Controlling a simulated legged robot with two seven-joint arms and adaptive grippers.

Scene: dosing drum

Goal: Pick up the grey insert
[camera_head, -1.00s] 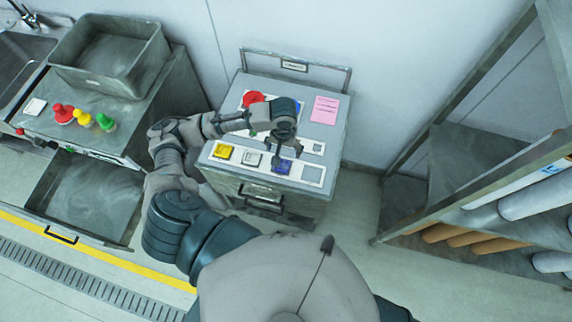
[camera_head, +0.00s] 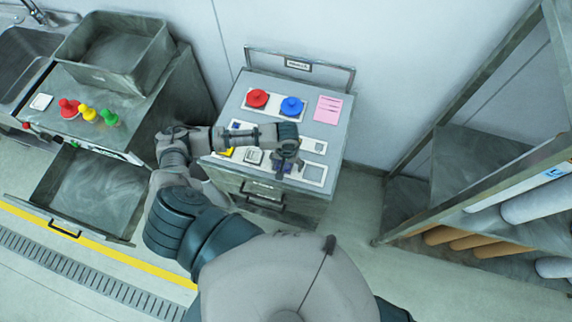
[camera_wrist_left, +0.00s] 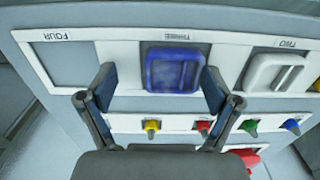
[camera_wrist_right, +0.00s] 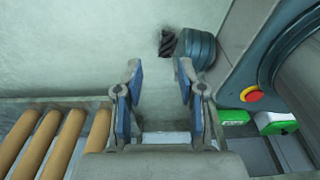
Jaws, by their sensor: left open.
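The grey insert (camera_head: 254,157) sits in the front row of the panel on the grey cabinet, between the yellow insert (camera_head: 226,153) and the blue insert. In the left wrist view the pale grey insert (camera_wrist_left: 273,72) lies in the slot marked TWO, right of the blue insert (camera_wrist_left: 174,70) in slot THREE. My left gripper (camera_wrist_left: 160,82) is open and empty. Its fingers frame the blue insert, with the grey one outside the right finger. In the head view my left gripper (camera_head: 284,164) partly hides the blue insert. My right gripper (camera_wrist_right: 159,72) is open and empty.
Red (camera_head: 257,98) and blue (camera_head: 291,106) knobs and a pink note (camera_head: 328,109) are on the cabinet top. Small coloured pegs (camera_wrist_left: 203,127) show beyond the slots. An open drawer (camera_head: 92,190) and coloured pieces are at left; a shelf rack (camera_head: 480,150) stands at right.

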